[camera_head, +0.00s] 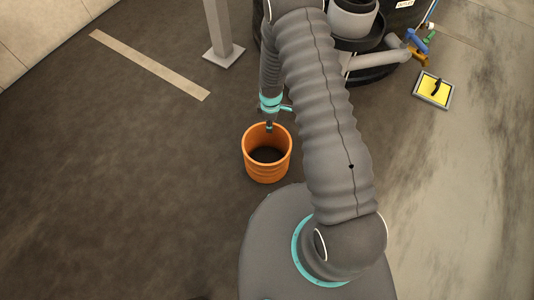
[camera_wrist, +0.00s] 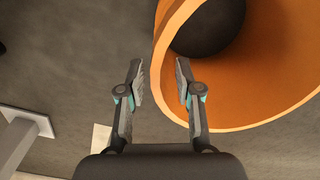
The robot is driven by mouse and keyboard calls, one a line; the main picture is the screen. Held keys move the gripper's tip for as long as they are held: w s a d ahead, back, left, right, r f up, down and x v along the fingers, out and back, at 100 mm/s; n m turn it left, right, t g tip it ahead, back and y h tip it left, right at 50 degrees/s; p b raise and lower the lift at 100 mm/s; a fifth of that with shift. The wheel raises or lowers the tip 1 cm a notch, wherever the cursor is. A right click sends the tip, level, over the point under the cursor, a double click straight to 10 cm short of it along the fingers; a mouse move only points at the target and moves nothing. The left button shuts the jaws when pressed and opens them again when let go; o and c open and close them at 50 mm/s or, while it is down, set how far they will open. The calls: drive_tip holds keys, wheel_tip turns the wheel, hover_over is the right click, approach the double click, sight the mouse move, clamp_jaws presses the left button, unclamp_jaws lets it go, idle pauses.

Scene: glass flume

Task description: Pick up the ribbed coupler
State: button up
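The ribbed coupler is taken to be the orange, open-topped ribbed cylinder (camera_head: 266,172) standing upright on the dark floor. In the wrist view its orange wall (camera_wrist: 270,75) fills the upper right, with a dark area inside. My gripper (camera_head: 269,127) points down over the coupler's far rim in the head view. In the wrist view the gripper (camera_wrist: 159,70) is open, with a gap between its fingers. The left finger is outside the coupler and the right finger overlaps its wall. Part of the rim shows between them. I see no clear contact, and depth is hard to judge.
A grey post on a square base (camera_head: 223,53) stands beyond the coupler. Large dark equipment with a grey pipe (camera_head: 376,62) stands at the upper right. A yellow sign plate (camera_head: 433,90) lies right of it. The floor left of the coupler is clear, with a pale stripe (camera_head: 150,65).

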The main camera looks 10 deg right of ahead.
drive_tip(key=shift+f, duration=1.5)
clamp_jaws()
